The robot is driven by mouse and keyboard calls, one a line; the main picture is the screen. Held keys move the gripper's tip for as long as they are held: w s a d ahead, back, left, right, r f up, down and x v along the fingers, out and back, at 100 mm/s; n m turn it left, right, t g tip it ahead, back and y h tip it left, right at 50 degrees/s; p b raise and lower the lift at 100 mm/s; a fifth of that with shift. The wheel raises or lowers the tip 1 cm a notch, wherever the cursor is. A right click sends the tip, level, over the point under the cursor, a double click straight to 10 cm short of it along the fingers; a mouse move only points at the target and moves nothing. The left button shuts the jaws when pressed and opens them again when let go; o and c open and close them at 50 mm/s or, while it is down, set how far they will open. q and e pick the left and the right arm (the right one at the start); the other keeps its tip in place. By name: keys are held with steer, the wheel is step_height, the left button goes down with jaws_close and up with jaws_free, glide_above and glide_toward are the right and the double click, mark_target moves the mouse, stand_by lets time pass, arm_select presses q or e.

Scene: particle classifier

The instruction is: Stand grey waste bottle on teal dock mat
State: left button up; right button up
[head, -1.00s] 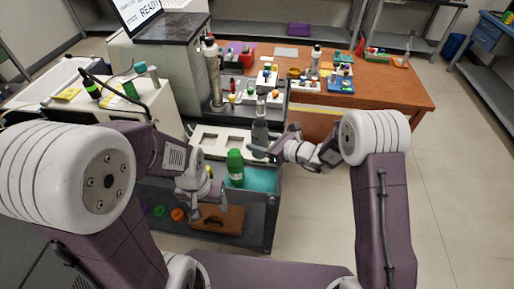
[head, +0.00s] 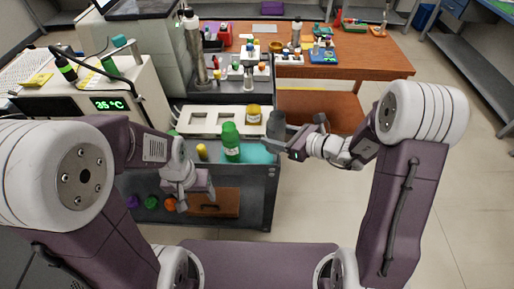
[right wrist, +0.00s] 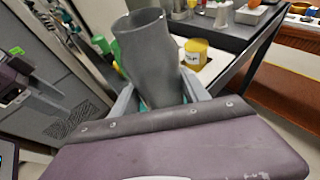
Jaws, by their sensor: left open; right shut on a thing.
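The grey waste bottle (head: 276,124) is dark grey and open-topped. My right gripper (head: 284,146) is shut on it, at the right edge of the cart. In the right wrist view the bottle (right wrist: 148,58) sits between the two fingers, and its lower end is hidden by the gripper body. The teal dock mat (head: 258,155) lies on the cart top, just left of and below the bottle. I cannot tell the gap between them. My left gripper (head: 197,202) is open and empty, low in front of the cart.
A green bottle (head: 231,144) stands at the mat's left side. A white slotted rack (head: 213,111) lies behind, with a yellow jar (head: 254,114) at its right end. A brown box (head: 225,203) is on the cart's lower shelf. Floor right of the cart is clear.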

steer(key=a+f, duration=0.1)
steer(key=f, duration=0.1)
steer(key=w+a+f, duration=0.1)
steer(key=a+f, duration=0.1)
steer(key=w+a+f, duration=0.1)
steer(key=f, duration=0.1)
steer(key=shift+a+f+b, duration=0.15)
steer(key=shift+a+b, duration=0.05)
steer(key=shift+b, duration=0.15)
steer(key=shift+w+f, duration=0.1)
steer(key=shift+f, duration=0.25)
steer(key=shift+f, duration=0.1)
steer(key=o, duration=1.5)
